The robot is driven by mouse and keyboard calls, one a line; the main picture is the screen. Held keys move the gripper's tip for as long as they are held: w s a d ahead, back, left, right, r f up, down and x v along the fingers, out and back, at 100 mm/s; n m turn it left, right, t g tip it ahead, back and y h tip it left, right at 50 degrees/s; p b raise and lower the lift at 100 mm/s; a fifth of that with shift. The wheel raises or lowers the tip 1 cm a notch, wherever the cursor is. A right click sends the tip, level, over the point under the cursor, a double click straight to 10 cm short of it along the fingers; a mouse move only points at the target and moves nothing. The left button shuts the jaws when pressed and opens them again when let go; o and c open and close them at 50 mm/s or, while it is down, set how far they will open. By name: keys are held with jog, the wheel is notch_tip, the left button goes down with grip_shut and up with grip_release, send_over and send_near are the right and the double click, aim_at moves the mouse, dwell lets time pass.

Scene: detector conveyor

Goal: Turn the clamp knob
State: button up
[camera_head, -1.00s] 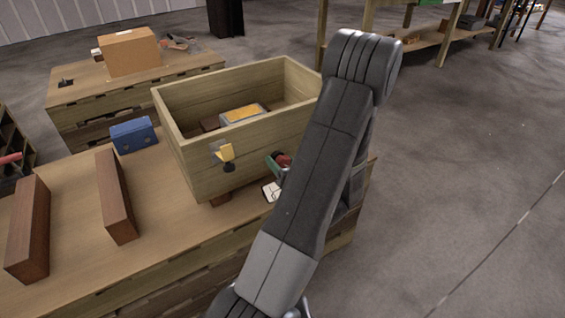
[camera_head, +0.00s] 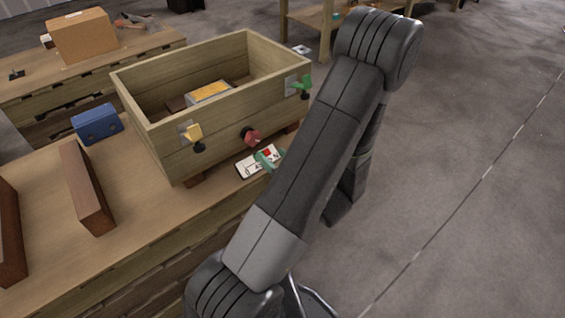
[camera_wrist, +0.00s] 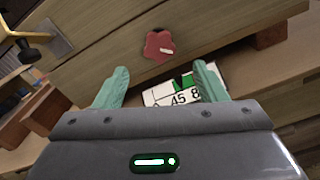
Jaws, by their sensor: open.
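The red clamp knob (camera_head: 251,136) sits on the front wall of the wooden box (camera_head: 160,150), between a yellow lever and a green lever. In the wrist view the knob (camera_wrist: 159,46) is a lobed red disc with a small pale mark, ahead of the fingers. My gripper (camera_wrist: 162,86) is open, its two green fingers spread apart with nothing between them touching. The knob lies beyond the fingertips, apart from them. In the head view my arm hides most of the gripper, with a green finger (camera_head: 266,160) showing just below the knob.
A white card with numbers (camera_wrist: 160,97) lies on the bench below the knob. The yellow lever (camera_head: 194,132) and green lever (camera_head: 301,84) flank the knob. A blue case (camera_head: 97,124) and brown bars (camera_head: 86,188) are at left. A yellow-topped block (camera_head: 209,91) is inside the box.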

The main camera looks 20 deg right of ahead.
aim_at(255, 140)
jog(key=shift+v, duration=1.7)
jog(key=shift+w+a, duration=0.1)
jog(key=b+x, duration=0.1)
jog(key=x, duration=1.2)
jog(key=shift+w+a, duration=0.1)
jog(key=shift+w, duration=0.25)
jog(key=shift+s, duration=0.1)
